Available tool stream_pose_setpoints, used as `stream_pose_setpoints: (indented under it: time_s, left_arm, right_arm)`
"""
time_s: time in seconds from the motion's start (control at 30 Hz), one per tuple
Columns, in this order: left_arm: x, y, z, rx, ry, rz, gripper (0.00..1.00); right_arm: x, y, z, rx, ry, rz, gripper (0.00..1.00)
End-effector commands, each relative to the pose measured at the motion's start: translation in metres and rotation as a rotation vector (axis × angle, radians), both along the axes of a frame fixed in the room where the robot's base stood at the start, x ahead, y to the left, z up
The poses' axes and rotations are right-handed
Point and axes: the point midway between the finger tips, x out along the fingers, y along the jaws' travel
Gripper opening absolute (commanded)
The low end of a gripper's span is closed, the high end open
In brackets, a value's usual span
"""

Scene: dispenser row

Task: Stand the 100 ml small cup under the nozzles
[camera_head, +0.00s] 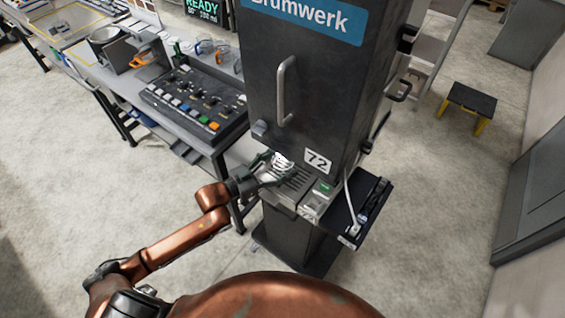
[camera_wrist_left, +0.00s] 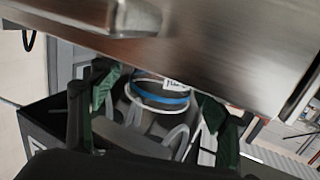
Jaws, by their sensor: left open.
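The small cup (camera_head: 282,161) is pale and clear and stands at the drip grate (camera_head: 290,187) under the front of the dark dispenser; my gripper partly hides it. In the left wrist view the cup (camera_wrist_left: 165,96) shows a blue band and a small white label, too small to read fully. My left gripper (camera_head: 268,175) is open around it. In the wrist view its green-padded fingers (camera_wrist_left: 158,104) are on either side of the cup, with gaps showing. A metal nozzle part (camera_wrist_left: 135,16) hangs above the cup in that view. My right gripper is out of view.
The dispenser (camera_head: 305,75) has a handle and a "72" plate (camera_head: 317,161). A black side shelf (camera_head: 368,205) juts out at its right. A button panel (camera_head: 195,103) and other cups (camera_head: 207,47) are on the bench at left. A black stool (camera_head: 470,100) stands on open floor.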

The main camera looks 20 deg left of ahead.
Motion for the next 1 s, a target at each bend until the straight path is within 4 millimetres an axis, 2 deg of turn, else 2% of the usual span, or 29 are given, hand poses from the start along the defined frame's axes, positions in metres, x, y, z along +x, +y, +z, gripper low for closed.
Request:
stream_pose_setpoints:
  time_s: [0.17, 0.4, 0.6, 0.8, 1.0]
  left_arm:
    - [-0.014, 0.012, 0.0, 0.002, 0.002, 0.001, 0.69]
    - [-0.053, 0.044, 0.001, 0.005, 0.004, 0.001, 0.69]
    - [-0.078, 0.066, 0.004, 0.002, 0.004, 0.002, 0.69]
    - [-0.09, 0.075, 0.006, 0.001, 0.001, 0.0, 0.69]
    - [-0.092, 0.076, 0.007, -0.001, -0.001, 0.0, 0.69]
  right_arm:
    - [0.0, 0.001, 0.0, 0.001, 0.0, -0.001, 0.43]
    - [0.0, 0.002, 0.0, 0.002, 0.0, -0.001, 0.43]
    - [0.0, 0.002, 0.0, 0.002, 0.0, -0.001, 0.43]
    - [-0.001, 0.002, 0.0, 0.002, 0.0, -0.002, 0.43]
    - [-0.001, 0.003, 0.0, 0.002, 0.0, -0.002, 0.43]
